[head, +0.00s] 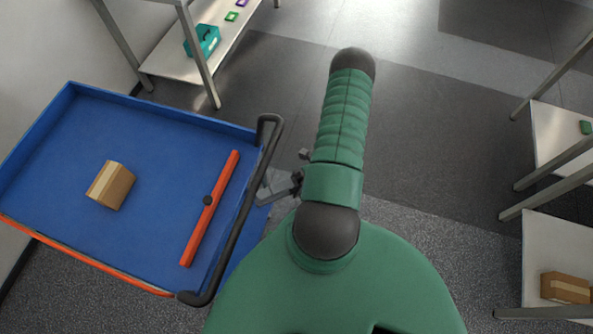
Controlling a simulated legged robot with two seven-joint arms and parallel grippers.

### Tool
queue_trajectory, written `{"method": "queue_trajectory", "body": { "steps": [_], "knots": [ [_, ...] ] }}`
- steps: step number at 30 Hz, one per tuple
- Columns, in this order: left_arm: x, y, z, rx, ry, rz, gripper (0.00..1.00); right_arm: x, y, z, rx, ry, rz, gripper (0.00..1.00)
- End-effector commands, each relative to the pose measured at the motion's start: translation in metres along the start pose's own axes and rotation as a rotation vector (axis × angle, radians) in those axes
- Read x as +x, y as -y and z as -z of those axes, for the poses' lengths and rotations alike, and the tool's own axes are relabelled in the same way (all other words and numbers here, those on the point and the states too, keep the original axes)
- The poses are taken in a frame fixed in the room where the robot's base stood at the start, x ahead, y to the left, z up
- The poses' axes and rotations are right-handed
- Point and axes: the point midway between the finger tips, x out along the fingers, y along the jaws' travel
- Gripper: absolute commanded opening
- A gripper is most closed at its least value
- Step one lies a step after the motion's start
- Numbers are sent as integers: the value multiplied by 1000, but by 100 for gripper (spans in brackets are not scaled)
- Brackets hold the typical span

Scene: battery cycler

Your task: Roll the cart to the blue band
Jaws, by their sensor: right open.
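The cart (150,130) is at the left, with a blue tray top, an orange strip along its near edge and a black bar handle (236,235) on its right side. My right gripper (272,188) is open, low beside my green arm, with its fingers at the upper part of the handle. I cannot tell whether the handle lies between the fingers. A blue patch (251,238) shows below and right of the handle. I cannot tell whether it is the blue band or a lower part of the cart. My left gripper is not in view.
A shelf with a teal bin (203,41) stands behind the cart. Shelving (555,250) stands at the right. The grey floor (430,150) between is clear.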

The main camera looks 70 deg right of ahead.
Motion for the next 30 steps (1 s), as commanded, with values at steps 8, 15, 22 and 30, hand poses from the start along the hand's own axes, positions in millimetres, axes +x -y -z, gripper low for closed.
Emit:
{"method": "queue_trajectory", "body": {
  "steps": [8, 15, 22, 30],
  "knots": [
    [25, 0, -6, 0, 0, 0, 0, -75, 5, 0, 0, 0, 2, 43],
    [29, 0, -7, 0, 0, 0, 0, -97, 1, -1, 2, 0, -1, 43],
    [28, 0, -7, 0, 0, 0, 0, -98, 0, -1, 2, 0, -2, 43],
    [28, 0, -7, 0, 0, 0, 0, -98, 1, -1, 2, 1, -1, 43]
  ]
}}
